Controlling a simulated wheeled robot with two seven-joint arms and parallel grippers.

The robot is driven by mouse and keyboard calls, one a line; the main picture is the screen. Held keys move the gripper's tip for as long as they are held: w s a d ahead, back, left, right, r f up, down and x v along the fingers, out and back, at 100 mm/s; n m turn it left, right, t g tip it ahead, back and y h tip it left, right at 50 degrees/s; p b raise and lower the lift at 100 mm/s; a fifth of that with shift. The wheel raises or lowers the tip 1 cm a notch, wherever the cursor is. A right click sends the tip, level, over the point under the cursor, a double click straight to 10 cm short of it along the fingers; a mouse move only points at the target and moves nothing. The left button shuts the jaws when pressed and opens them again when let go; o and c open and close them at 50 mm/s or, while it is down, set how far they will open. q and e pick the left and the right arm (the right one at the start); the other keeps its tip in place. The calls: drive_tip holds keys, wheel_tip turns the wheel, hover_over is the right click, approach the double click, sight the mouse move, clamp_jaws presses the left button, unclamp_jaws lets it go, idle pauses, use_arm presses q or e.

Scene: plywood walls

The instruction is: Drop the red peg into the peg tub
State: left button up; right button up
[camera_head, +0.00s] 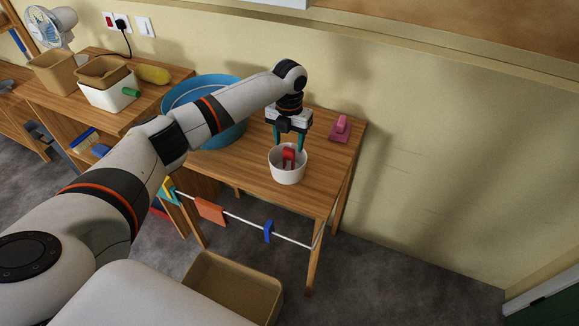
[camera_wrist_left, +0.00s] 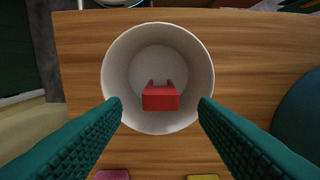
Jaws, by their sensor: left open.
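The red peg (camera_head: 289,154) shows at the mouth of the white round peg tub (camera_head: 287,175), with its top near the rim. In the left wrist view the red peg (camera_wrist_left: 160,97) appears inside the outline of the tub (camera_wrist_left: 113,75), towards the lower side of its opening. I cannot tell whether it rests on the bottom or is in the air. My left gripper (camera_head: 288,148) points down just over the tub. Its green fingers are spread on either side of the peg, with gaps to it in the wrist view. My right gripper is not in view.
A pink peg (camera_head: 341,123) stands on the wooden table (camera_head: 262,190) to the right. A large blue basin (camera_head: 226,134) is behind the left arm. A rail in front carries a blue peg (camera_head: 268,231) and an orange cloth (camera_head: 211,211). A brown box (camera_head: 235,288) is below.

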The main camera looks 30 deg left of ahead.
use_arm(q)
wheel_tip(320, 180, up, 7)
idle(0.3)
drive_tip(key=shift+f, duration=0.1)
